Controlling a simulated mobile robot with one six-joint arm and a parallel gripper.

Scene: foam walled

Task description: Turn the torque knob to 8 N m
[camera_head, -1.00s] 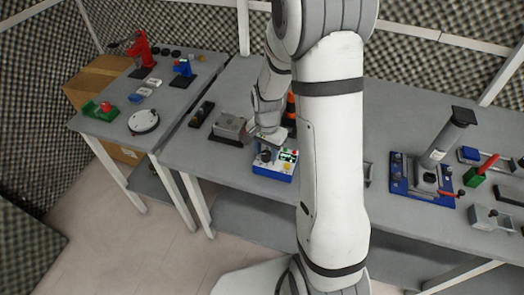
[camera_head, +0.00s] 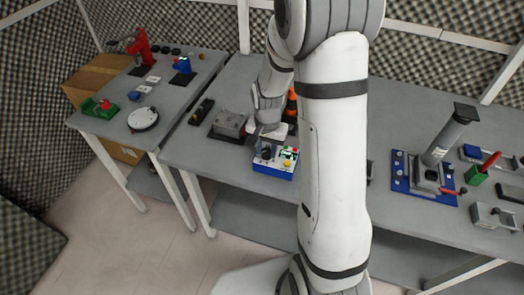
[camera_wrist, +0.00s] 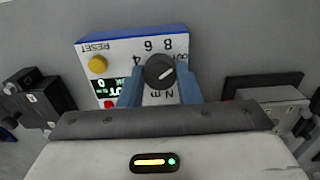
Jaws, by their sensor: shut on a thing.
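The torque box (camera_head: 275,160) is blue-sided with a white top and stands at the front of the middle table. It shows upside down in the wrist view (camera_wrist: 120,42). Its black knob (camera_wrist: 160,72) has a white mark slanting up to the right, roughly toward the OUT lettering and past the 8. The numbers 4, 6 and 8 run around the knob. My gripper (camera_wrist: 160,88) has its blue fingers on either side of the knob, shut on it. A yellow RESET button (camera_wrist: 97,64) and a dark display with green figures, partly hidden by a finger, sit beside it.
A grey metal block (camera_head: 230,124) on a dark base stands just left of the box. An orange cone (camera_head: 291,100) is behind, partly hidden by my arm. A blue-based press (camera_head: 425,175) stands farther right. The floor in front is clear.

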